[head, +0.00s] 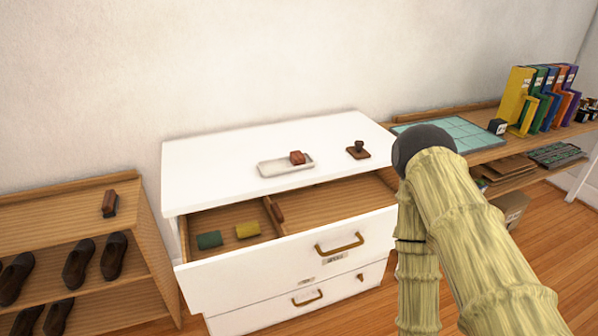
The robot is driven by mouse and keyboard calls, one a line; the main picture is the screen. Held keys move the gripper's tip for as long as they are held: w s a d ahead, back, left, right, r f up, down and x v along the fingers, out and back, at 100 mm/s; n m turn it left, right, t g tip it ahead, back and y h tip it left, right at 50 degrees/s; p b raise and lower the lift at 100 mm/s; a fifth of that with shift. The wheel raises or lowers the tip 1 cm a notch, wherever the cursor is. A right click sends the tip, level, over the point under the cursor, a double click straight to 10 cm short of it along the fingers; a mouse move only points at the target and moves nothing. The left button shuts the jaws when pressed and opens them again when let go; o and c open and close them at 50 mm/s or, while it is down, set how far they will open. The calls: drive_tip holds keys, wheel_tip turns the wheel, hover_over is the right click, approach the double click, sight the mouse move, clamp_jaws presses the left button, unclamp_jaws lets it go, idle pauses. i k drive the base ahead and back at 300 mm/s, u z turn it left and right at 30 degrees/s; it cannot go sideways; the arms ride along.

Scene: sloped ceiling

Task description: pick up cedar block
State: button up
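No block is labelled as cedar, and I cannot tell for sure which piece it is. A small reddish-brown block (297,158) sits in a shallow white tray (272,171) on top of the white dresser. A brown wooden piece (277,212) lies by the divider in the open top drawer (232,222). My arm shows at the right, in front of the dresser's right side, with a dark joint at its top. My gripper is not in view.
A green roll (209,240) and a yellow roll (247,230) lie in the drawer's left compartment. A dark stamp (358,150) stands on the dresser (225,165). A shoe rack (60,207) with a brush (109,203) stands left; a desk with binders (545,95) stands right.

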sight(297, 158)
drive_tip(key=k, duration=0.2)
drive_tip(key=u, duration=0.95)
drive_tip(key=i, duration=0.65)
drive_tip(key=z, duration=0.15)
